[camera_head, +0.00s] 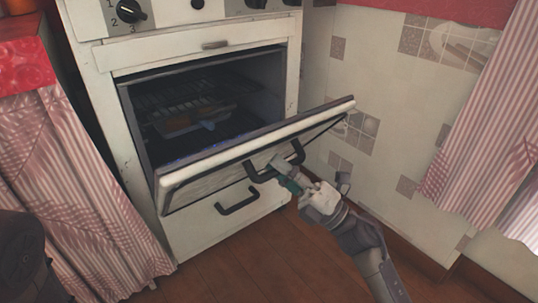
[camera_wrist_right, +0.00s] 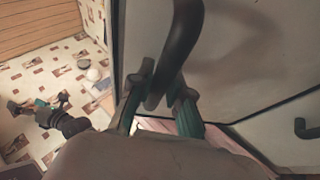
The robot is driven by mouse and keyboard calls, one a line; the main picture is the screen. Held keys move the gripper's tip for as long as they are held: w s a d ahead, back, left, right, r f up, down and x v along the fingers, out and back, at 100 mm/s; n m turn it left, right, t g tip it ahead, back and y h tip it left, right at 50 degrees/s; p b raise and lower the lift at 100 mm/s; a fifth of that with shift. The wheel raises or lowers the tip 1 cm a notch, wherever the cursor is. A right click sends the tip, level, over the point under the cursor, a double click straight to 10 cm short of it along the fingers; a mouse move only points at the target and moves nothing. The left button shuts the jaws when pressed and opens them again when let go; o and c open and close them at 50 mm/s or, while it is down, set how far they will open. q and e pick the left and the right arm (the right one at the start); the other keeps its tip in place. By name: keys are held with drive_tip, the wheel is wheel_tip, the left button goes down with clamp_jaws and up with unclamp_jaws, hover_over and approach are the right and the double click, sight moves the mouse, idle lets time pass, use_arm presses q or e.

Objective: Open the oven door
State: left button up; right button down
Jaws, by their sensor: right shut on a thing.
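The white oven (camera_head: 105,60) stands at the left centre of the head view. Its oven door (camera_head: 215,178) is hinged at the bottom and stands partly open, tilted outward, with the dark cavity showing above it. My right gripper (camera_head: 287,178) is shut on the black door handle (camera_head: 298,148). In the right wrist view the handle (camera_wrist_right: 180,45) passes between the teal fingers of the right gripper (camera_wrist_right: 165,98). Another gripper with teal parts, apparently my left one (camera_wrist_right: 42,108), shows small at the left there, away from the door; its jaw state is unclear.
Inside the cavity a wire rack (camera_head: 165,100) holds a brownish item. A lower drawer with a black handle (camera_head: 237,203) sits below the door. Wooden floor (camera_head: 240,270) is clear in front.

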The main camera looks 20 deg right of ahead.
drive_tip(key=shift+s+d+f+b, duration=0.25)
drive_tip(key=shift+s+f, duration=0.25)
drive_tip(key=shift+f, duration=0.3)
drive_tip(key=shift+s+d+f+b, duration=0.1)
drive_tip(key=shift+s+f+b, duration=0.15)
drive_tip(key=shift+s+f, duration=0.35)
drive_tip(key=shift+w+f, duration=0.15)
